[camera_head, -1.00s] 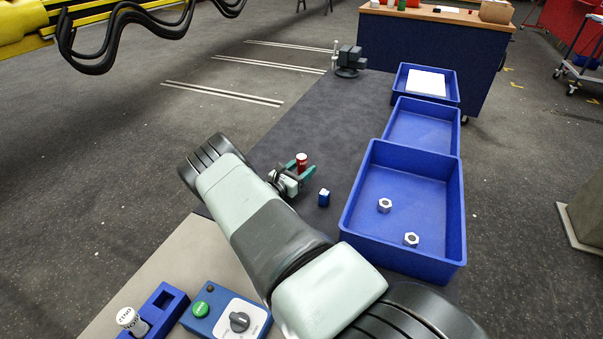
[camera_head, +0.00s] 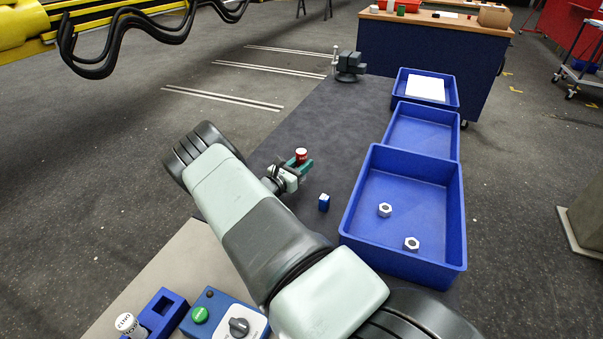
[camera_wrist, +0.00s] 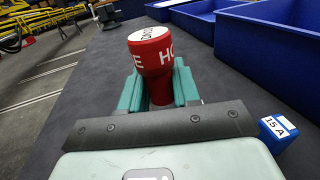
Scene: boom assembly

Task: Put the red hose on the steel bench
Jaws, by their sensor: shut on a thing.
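The red hose (camera_head: 301,155) is a short red cylinder with a white cap and white lettering. It is between the teal jaws of my gripper (camera_head: 299,168), which is shut on it over the dark grey bench top (camera_head: 300,120). In the wrist view the hose (camera_wrist: 151,62) stands upright between the two jaws (camera_wrist: 160,88). Its lower end is hidden by the gripper, so I cannot tell whether it touches the surface. A paler grey surface (camera_head: 165,262) adjoins the dark top at lower left. I cannot tell which surface is steel.
A small blue fuse marked 15 A (camera_wrist: 278,130) stands right of my gripper. Blue trays line the right side; the nearest tray (camera_head: 357,200) holds two nuts. A vise (camera_head: 348,65) is at the far end. A switch box (camera_head: 225,318) and blue holder (camera_head: 162,310) are at front left.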

